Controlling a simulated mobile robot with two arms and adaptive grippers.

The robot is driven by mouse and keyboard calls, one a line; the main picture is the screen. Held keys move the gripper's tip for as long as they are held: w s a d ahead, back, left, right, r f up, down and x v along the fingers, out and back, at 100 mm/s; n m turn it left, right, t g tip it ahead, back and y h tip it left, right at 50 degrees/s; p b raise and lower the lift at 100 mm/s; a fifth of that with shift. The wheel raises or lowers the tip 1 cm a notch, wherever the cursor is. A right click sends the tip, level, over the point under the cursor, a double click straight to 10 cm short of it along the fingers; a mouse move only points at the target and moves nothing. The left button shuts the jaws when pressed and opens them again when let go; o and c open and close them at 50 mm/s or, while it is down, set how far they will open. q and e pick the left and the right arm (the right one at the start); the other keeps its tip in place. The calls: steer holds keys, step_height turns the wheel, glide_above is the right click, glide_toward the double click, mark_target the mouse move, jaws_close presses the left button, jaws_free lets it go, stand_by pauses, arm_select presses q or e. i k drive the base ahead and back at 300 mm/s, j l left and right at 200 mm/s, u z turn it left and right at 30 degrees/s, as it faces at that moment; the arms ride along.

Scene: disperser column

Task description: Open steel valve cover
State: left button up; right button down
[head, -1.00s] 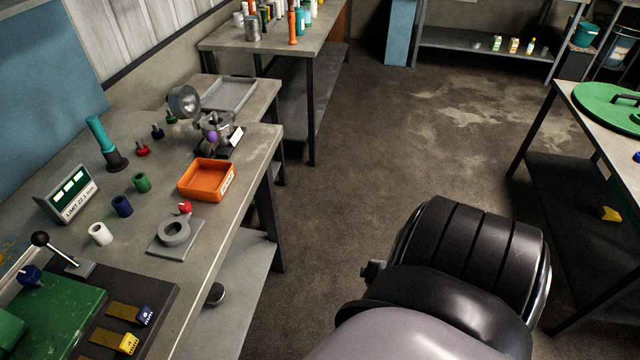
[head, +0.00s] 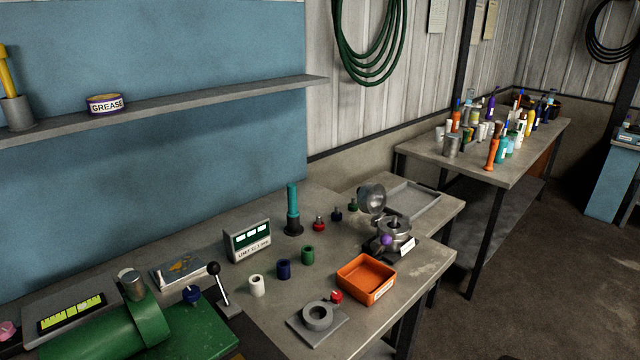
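A small steel valve-like device (head: 395,232) stands on a dark base near the right end of the workbench, with a purple knob (head: 386,240) on its front and a white label. A round steel cover (head: 372,198) stands tilted up at the back left of the device, apart from the top of the body. I cannot tell at this size how it is joined. Neither of my grippers is in view.
An orange bin (head: 366,278), a grey ring on a plate (head: 318,316) and several coloured bushings lie before the device. A green machine (head: 150,325) with a lever fills the front left. A second table (head: 500,165) with bottles stands behind. Floor at right is clear.

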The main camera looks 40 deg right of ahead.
mark_target(368, 198)
steer(key=l+u, duration=0.2)
steer(key=l, duration=0.2)
steer(key=l+u, duration=0.2)
steer(key=l, duration=0.25)
steer(key=k+l+u, duration=0.2)
steer(key=l, duration=0.15)
steer(key=l+u, duration=0.15)
steer(key=l, duration=0.3)
steer(key=k+l+u, duration=0.2)
steer(key=l, duration=0.15)
steer(key=i, duration=0.05)
